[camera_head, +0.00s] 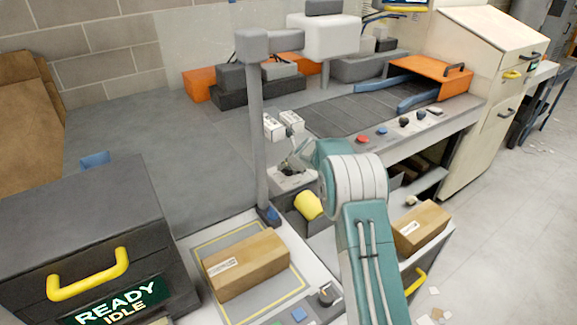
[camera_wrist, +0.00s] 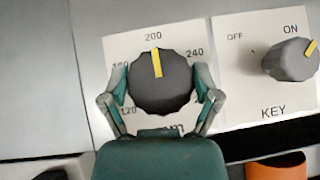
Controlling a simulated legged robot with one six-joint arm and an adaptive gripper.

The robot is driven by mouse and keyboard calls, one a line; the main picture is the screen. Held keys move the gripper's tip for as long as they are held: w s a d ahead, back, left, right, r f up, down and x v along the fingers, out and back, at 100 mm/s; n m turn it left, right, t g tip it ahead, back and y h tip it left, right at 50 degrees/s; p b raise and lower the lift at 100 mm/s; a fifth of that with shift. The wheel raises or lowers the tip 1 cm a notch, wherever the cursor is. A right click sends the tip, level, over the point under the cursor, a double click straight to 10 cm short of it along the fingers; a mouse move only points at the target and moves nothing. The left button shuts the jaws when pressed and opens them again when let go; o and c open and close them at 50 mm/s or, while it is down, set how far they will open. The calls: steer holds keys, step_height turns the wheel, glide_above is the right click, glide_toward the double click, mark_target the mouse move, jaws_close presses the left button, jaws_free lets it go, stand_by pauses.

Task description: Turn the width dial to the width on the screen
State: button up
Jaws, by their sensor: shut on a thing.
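The width dial (camera_wrist: 162,88) is a dark ridged knob on a white label plate in the wrist view. Its yellow pointer mark points up, close to the printed 200. Printed 240 is to its right and 120 at lower left; lettering below it is partly hidden by my gripper. My gripper (camera_wrist: 161,98) has a green finger on each side of the dial, shut on it. In the head view my gripper (camera_head: 297,160) is at the panel past the post, and hides the dial. A screen (camera_head: 405,4) is cut off at the top edge; no width is readable.
A key knob (camera_wrist: 290,60) is right of the dial, its yellow mark toward ON. A brown box (camera_head: 246,264) lies on the yellow-outlined plate. A grey post (camera_head: 254,140) stands left of my arm. A dark cabinet (camera_head: 75,225) shows READY IDLE.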

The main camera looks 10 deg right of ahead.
steer(key=shift+n+y, duration=0.3)
steer(key=shift+n, duration=0.1)
steer(key=n+g+y, duration=0.2)
steer(key=n+y, duration=0.1)
steer(key=n, duration=0.1)
steer(key=shift+d+f+n, duration=0.1)
steer(key=shift+n, duration=0.2)
steer(key=shift+n+g+y, duration=0.9)
steer(key=shift+n+g, duration=0.2)
steer(key=shift+n, duration=0.8)
steer(key=shift+n+g+y, duration=0.3)
steer(key=shift+n+g, duration=0.2)
steer(key=shift+n, duration=0.2)
steer(key=o, duration=0.9)
steer(key=shift+f, duration=0.1)
steer(key=shift+o, duration=0.2)
steer(key=shift+r, duration=0.25)
